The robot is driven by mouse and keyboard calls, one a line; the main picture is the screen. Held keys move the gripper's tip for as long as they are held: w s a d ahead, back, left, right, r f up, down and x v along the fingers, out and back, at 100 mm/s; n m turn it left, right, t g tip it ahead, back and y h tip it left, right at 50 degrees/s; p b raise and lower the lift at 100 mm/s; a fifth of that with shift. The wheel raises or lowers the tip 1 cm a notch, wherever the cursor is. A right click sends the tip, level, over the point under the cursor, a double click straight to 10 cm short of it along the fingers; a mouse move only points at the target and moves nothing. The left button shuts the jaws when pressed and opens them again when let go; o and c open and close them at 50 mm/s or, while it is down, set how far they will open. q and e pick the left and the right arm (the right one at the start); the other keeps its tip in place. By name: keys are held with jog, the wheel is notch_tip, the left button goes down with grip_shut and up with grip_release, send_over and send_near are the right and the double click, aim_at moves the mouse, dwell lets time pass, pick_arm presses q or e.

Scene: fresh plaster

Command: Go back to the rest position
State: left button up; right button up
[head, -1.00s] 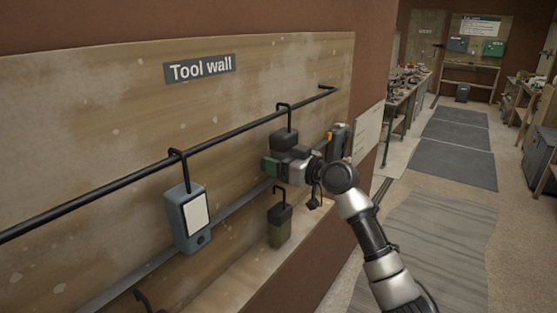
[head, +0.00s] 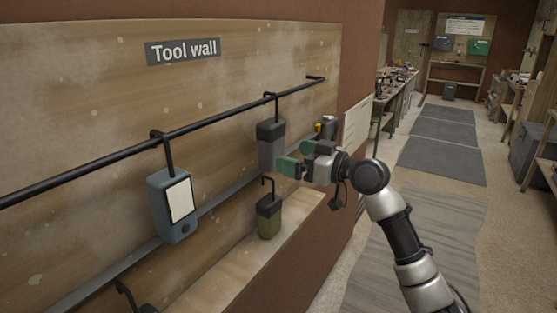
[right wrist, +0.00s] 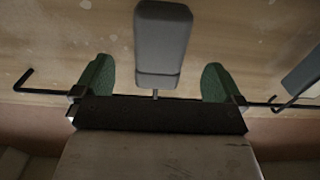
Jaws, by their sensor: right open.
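My right gripper (head: 296,158) is open in front of the tool wall, its green fingers apart and empty. The dark grey tool (head: 270,148) hangs from a hook on the black rail, just left of the fingers. In the right wrist view the grey tool (right wrist: 162,45) shows ahead between the two spread green fingers (right wrist: 158,76), with space on both sides. My left gripper is in neither view.
A blue-grey device (head: 174,207) with a pale screen hangs left on the black rail (head: 215,124). A green-and-black tool (head: 269,218) hangs lower, near the wooden ledge (head: 245,258). Open floor with grey mats (head: 440,160) lies to the right.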

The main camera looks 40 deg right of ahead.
jog(key=s+a+f+g+h, duration=0.1)
jog(key=s+a+f+g, duration=0.2)
jog(key=f, duration=0.5)
jog(key=s+a+f+g+h, duration=0.1)
jog(key=s+a+f+g, duration=0.2)
jog(key=f, duration=0.5)
jog(key=s+a+f+g, duration=0.1)
jog(key=s+a+f, duration=0.1)
jog(key=a+f, duration=0.45)
jog(key=s+a+f+m+g+h, duration=0.1)
jog(key=s+a+f+g+h, duration=0.1)
jog(key=s+f, duration=0.35)
jog(key=s+a+f+m+g+h, duration=0.1)
jog(key=s+a+f+g, duration=0.15)
jog(key=s, duration=0.65)
jog(key=s+a+f+m+g+h, duration=0.1)
jog(key=s+a+f+g+h, duration=0.15)
jog(key=s+f, duration=0.35)
notch_tip(320, 180, down, 25)
jog(key=s, duration=0.2)
jog(key=s+d+f+g, duration=0.1)
jog(key=s+d+f, duration=0.1)
jog(key=s+f, duration=1.4)
jog(key=shift+s+d+n+g+y, duration=0.15)
jog(key=shift+d+n+g+y, duration=0.15)
jog(key=shift+d+n+y, duration=0.1)
